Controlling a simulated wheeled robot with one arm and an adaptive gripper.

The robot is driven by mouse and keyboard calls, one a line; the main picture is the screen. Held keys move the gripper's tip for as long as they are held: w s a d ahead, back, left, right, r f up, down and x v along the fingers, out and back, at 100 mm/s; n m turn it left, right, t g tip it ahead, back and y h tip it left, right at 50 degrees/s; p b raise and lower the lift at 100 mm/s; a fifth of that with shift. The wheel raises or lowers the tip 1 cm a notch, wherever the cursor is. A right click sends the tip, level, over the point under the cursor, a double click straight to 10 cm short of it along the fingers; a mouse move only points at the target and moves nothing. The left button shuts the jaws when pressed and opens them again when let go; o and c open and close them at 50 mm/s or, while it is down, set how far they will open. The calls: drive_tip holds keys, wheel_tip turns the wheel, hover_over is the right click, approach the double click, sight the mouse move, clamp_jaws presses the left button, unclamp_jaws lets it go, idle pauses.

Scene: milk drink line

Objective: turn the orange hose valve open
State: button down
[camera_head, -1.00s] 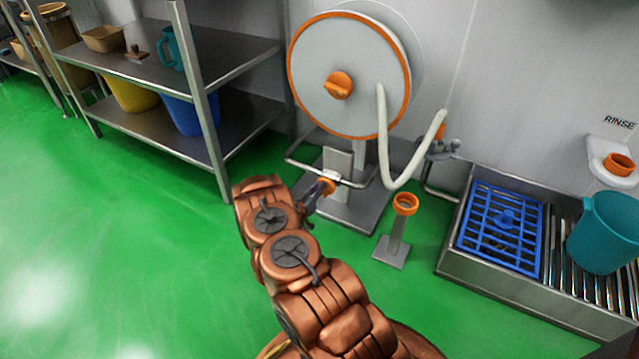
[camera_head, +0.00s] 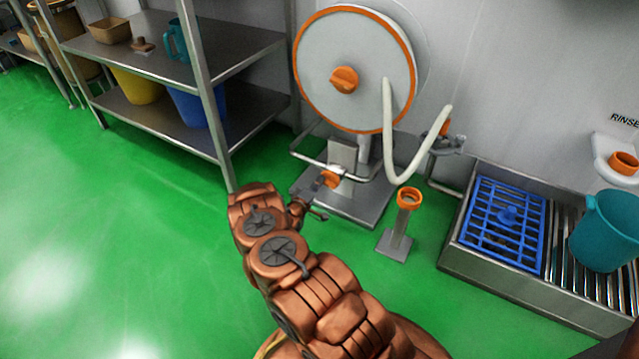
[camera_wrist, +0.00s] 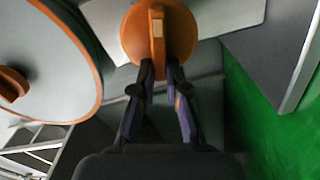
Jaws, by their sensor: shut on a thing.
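The orange hose valve (camera_head: 331,179) sits on the metal bracket at the foot of the hose reel (camera_head: 318,60). In the wrist view the valve is a round orange knob (camera_wrist: 183,32) with a raised grip bar, which points straight up and down in that picture. My gripper (camera_wrist: 160,72) has its two dark fingers on either side of the bar's lower end and is shut on it. In the head view my gripper (camera_head: 317,190) reaches the valve from the lower left. The fingertips are small there, and the contact is hard to make out.
A white hose (camera_head: 397,170) hangs from the reel to a holder at right. A short post with an orange ring (camera_head: 409,198) stands on the floor to the right of the reel base. A steel shelf (camera_head: 250,45) stands at left. The green floor at left is clear.

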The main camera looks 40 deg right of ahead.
drive_tip(key=shift+f+n, duration=0.2)
drive_tip(key=shift+n, duration=0.6)
drive_tip(key=shift+f+n, duration=0.15)
drive_tip(key=shift+n, duration=0.65)
drive_tip(key=shift+b, duration=0.3)
drive_tip(key=c, duration=1.2)
unclamp_jaws()
drive_tip(key=v, duration=1.2)
drive_tip(key=shift+w, duration=0.1)
